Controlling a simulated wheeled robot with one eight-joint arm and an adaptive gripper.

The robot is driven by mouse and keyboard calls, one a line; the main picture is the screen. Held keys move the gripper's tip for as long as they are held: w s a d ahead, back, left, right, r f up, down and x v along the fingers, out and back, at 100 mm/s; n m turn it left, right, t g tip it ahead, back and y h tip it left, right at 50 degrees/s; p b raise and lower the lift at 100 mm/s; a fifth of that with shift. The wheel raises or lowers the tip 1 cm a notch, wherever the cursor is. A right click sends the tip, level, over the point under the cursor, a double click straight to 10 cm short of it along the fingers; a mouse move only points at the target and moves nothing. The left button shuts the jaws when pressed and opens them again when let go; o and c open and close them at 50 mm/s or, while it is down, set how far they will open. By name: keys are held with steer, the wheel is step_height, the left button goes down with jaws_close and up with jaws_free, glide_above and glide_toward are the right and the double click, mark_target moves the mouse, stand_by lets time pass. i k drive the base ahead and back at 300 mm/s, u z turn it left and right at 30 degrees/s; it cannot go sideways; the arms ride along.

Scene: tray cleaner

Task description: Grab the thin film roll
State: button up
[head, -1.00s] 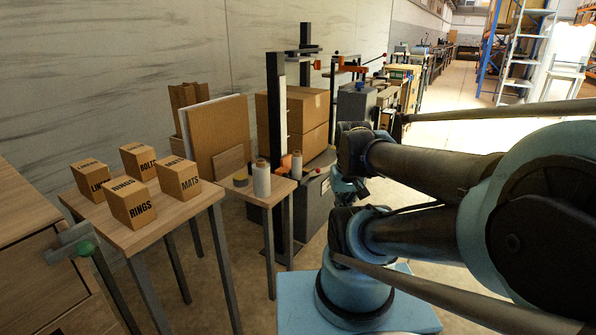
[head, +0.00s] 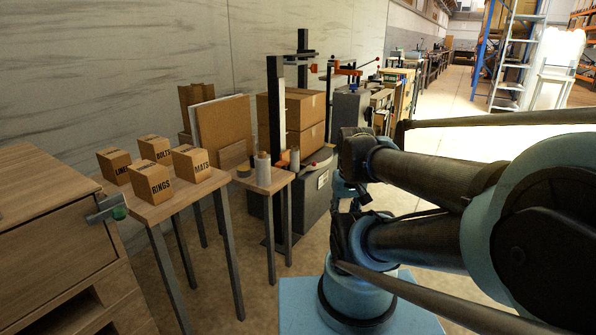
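Two pale upright rolls stand on the small wooden table in the middle of the head view. One is a wider whitish roll (head: 262,169) near the front, and the other is a slimmer pale roll (head: 294,159) at the back right corner. I take the slimmer one for the thin film roll, but cannot be sure at this size. My arm is folded on the right side of the view, apart from both rolls. What may be my gripper (head: 350,193) is a small teal and dark part beyond the arm links, mostly hidden. Its fingers cannot be made out.
The small table (head: 268,187) also bears a dark tape roll (head: 243,171). Several labelled cartons (head: 153,183) stand on a longer table (head: 158,209) at left. A wooden drawer cabinet (head: 50,240) fills the left edge. A grey machine (head: 318,190) stands behind the small table.

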mark_target(294, 151)
steer(key=k, duration=0.8)
steer(key=z, duration=0.45)
steer(key=i, duration=2.2)
steer(key=u, duration=0.5)
